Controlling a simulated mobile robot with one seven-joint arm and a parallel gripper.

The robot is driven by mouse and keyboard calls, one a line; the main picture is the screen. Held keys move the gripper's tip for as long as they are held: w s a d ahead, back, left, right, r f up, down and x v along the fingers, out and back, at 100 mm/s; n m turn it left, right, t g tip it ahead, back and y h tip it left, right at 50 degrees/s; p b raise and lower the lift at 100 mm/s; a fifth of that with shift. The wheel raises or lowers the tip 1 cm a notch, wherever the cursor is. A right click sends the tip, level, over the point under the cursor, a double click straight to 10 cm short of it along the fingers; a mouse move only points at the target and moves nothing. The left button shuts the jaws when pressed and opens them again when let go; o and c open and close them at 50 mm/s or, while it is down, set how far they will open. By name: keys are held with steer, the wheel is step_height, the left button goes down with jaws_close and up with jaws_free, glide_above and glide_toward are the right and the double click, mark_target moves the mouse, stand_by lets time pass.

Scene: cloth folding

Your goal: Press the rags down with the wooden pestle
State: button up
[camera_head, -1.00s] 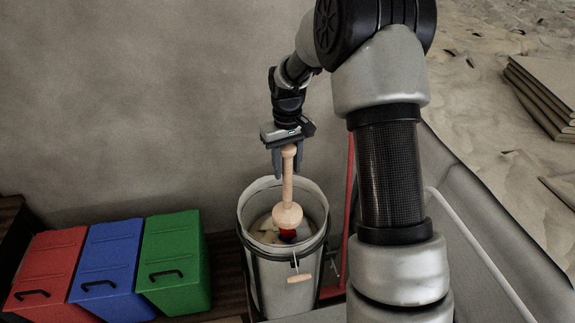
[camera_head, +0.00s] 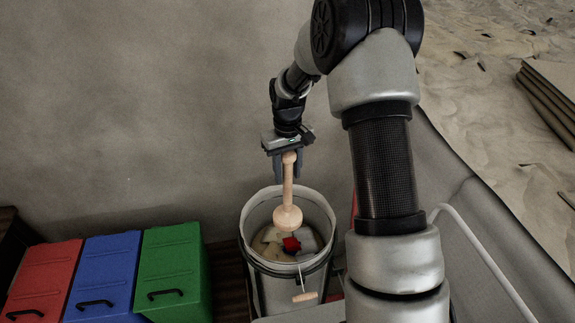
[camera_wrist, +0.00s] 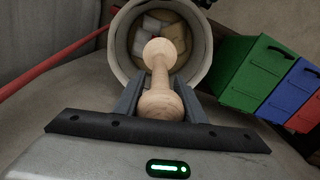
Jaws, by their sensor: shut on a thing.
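The wooden pestle (camera_head: 288,205) hangs upright, knob end down, over the mouth of a metal bucket (camera_head: 262,212). My gripper (camera_head: 287,166) is shut on the pestle's upper end; the wrist view shows the pestle (camera_wrist: 160,100) between the two fingers. The rags lie inside the bucket: a red rag (camera_head: 291,244) and pale and tan ones (camera_head: 268,240). In the wrist view pale rags (camera_wrist: 165,28) show past the knob. The knob partly covers the rags, and I cannot tell whether it touches them.
Red (camera_head: 42,275), blue (camera_head: 104,272) and green (camera_head: 172,270) lidded bins stand left of the bucket. A wall is behind. The bucket's wire handle with its wooden grip (camera_head: 304,297) hangs at the front. Stacked boards (camera_head: 550,100) lie on sand at the right.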

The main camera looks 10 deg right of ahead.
mark_target(288, 206)
steer(key=shift+f+b, duration=2.45)
steer(key=shift+f, duration=2.95)
steer(key=shift+f+b, duration=1.05)
steer(key=shift+f, duration=0.35)
steer(key=shift+f+b, duration=0.55)
steer(key=shift+f, duration=0.25)
steer(key=shift+f+b, duration=2.1)
steer(key=shift+f, duration=0.8)
